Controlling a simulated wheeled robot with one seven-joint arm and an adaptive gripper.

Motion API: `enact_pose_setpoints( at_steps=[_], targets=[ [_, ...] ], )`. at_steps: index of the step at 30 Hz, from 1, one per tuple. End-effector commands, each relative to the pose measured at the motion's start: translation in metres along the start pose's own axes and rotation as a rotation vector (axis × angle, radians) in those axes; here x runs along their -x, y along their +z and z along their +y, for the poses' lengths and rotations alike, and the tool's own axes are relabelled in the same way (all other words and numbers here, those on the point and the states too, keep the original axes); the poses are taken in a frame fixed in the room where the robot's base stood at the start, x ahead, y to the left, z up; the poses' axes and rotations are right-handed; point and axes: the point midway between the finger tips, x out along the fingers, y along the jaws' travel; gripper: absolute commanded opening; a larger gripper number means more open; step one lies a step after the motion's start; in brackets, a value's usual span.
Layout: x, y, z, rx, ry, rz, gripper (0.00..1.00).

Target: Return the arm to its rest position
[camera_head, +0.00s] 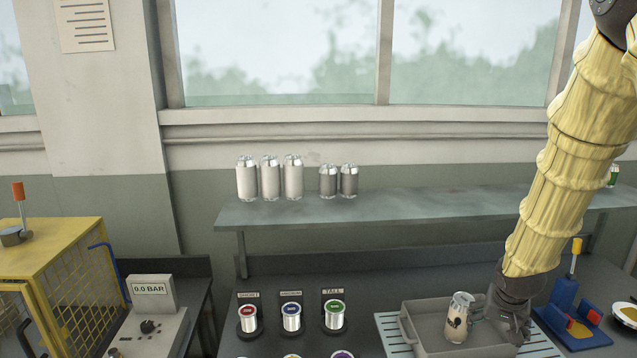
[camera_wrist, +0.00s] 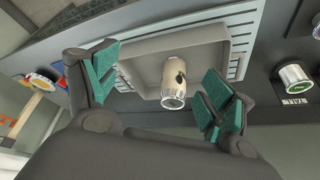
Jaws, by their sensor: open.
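My gripper (camera_head: 508,312) is at the end of my yellow-sleeved arm, low over the right side of a grey tray. In the wrist view my gripper (camera_wrist: 158,95) is open, with its green-padded fingers wide apart and nothing between the pads. A printed can (camera_head: 459,317) stands in the grey tray (camera_head: 408,330), just left of my gripper and apart from it. The can also shows in the wrist view (camera_wrist: 174,82), beyond the fingertips. My arm comes down from the upper right; no rest position is marked in view.
A shelf (camera_head: 400,204) holds several plain cans (camera_head: 268,178) behind the bench. Labelled sample cans (camera_head: 291,316) stand left of the tray. A yellow cage (camera_head: 60,270) and pressure box (camera_head: 153,296) are at left.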

Motion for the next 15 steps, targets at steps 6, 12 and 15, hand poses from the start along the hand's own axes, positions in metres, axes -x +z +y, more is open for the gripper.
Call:
enact_pose_setpoints(
  at_steps=[6,12,15],
  targets=[
    [-0.023,0.025,-0.007,0.031,-0.01,-0.027,0.82],
    [-0.046,0.053,-0.013,0.063,-0.021,-0.054,0.82],
    [-0.061,0.072,-0.017,0.085,-0.029,-0.072,0.82]
  ],
)
